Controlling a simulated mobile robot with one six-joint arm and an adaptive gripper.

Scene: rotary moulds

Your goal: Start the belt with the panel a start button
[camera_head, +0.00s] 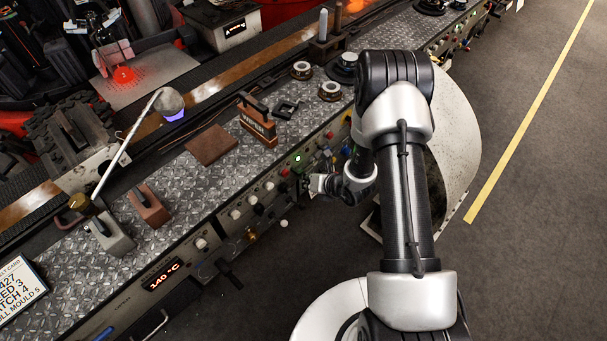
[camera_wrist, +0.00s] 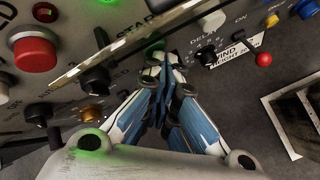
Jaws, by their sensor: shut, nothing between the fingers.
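The control panel (camera_head: 262,197) runs along the front of the metal bench. My gripper (camera_head: 313,183) is at the panel face, its fingers pointing toward it. In the wrist view the gripper (camera_wrist: 165,62) is shut and empty. Its tips are at a green, glowing button (camera_wrist: 152,47) under a partly hidden label beginning "STAR". The fingers cover part of this button, and I cannot tell whether they touch it. A lit green lamp (camera_head: 297,158) shows on the panel in the head view; a green light is also at the wrist view's top edge.
A large red button (camera_wrist: 34,54) and black knobs (camera_wrist: 95,79) lie left of the fingers. A dial (camera_wrist: 207,53) and a small red-knobbed control (camera_wrist: 264,59) are to the right. A wiper block (camera_head: 258,126) stands on the bench. Floor right of my arm is open.

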